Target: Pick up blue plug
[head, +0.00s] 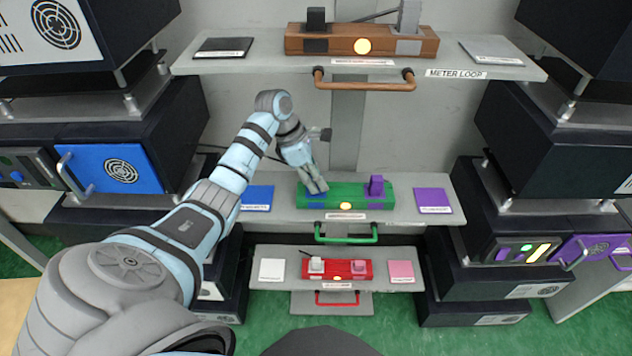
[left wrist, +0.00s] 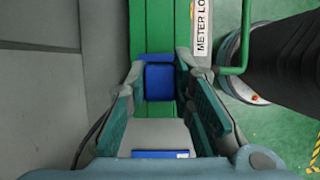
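The blue plug (left wrist: 158,82) sits at the left part of the green block (head: 347,203) on the middle shelf. In the head view, my left gripper hides the plug. My left gripper (head: 316,188) points down at the block. In the left wrist view, the fingertips of my left gripper (left wrist: 160,75) lie on either side of the plug, very close to it. I cannot tell whether they touch it. A purple plug (head: 376,186) stands at the right part of the same block. My right gripper is not in view.
A blue pad (head: 257,197) and a purple pad (head: 433,201) flank the green block. A green handle (head: 346,238) sticks out in front. The brown block (head: 361,42) is on the shelf above, the red block (head: 337,269) below. Dark cabinets stand on both sides.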

